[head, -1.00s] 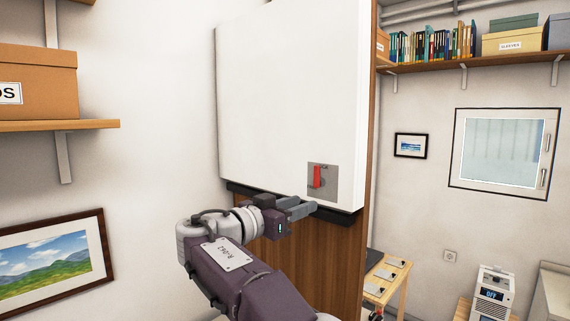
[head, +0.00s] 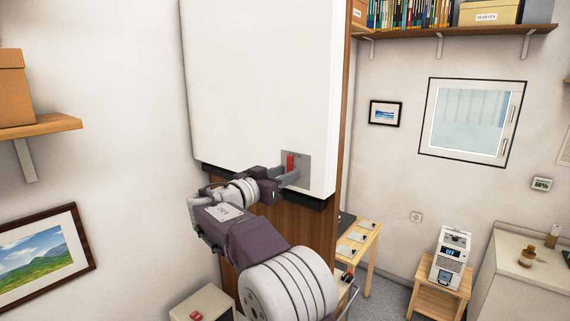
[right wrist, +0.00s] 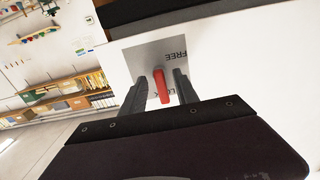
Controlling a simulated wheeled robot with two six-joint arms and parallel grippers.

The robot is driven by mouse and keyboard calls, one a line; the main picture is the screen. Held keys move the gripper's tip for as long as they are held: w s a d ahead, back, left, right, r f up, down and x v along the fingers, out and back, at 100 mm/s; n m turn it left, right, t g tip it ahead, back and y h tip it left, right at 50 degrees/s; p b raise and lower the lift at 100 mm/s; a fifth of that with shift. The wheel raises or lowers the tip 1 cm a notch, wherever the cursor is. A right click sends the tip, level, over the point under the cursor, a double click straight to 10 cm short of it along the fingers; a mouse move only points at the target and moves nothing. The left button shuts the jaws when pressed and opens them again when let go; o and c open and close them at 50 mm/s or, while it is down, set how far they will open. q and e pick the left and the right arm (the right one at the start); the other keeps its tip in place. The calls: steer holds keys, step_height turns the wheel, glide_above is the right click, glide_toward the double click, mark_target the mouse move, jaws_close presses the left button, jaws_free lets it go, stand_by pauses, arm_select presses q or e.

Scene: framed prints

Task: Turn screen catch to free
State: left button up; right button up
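The screen (head: 262,90) is a tall white panel on a wood-sided post. At its lower right corner a grey plate (head: 303,160) carries the red catch (head: 290,162), which stands upright. In the right wrist view the red catch (right wrist: 161,87) lies between my fingers, with FREE lettering on the plate (right wrist: 140,60) and partly hidden LOCK lettering near the catch. My right gripper (head: 287,177) is at the plate, its fingers open on both sides of the catch; a gap shows on each side in the right wrist view (right wrist: 159,77). My left gripper is not in view.
A dark ledge (head: 315,202) runs under the screen, close to my right gripper. A shelf with a box (head: 14,90) and a framed landscape print (head: 40,255) are at left. A small wooden table (head: 358,245) stands behind the post.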

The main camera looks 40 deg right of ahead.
steer(key=shift+s+a+r, duration=0.1)
steer(key=shift+s, duration=0.15)
steer(key=shift+w, duration=0.25)
steer(key=c, duration=0.3)
steer(key=shift+w+d+f, duration=0.1)
steer(key=shift+d+f, duration=0.1)
steer(key=shift+d, duration=0.05)
jaws_close()
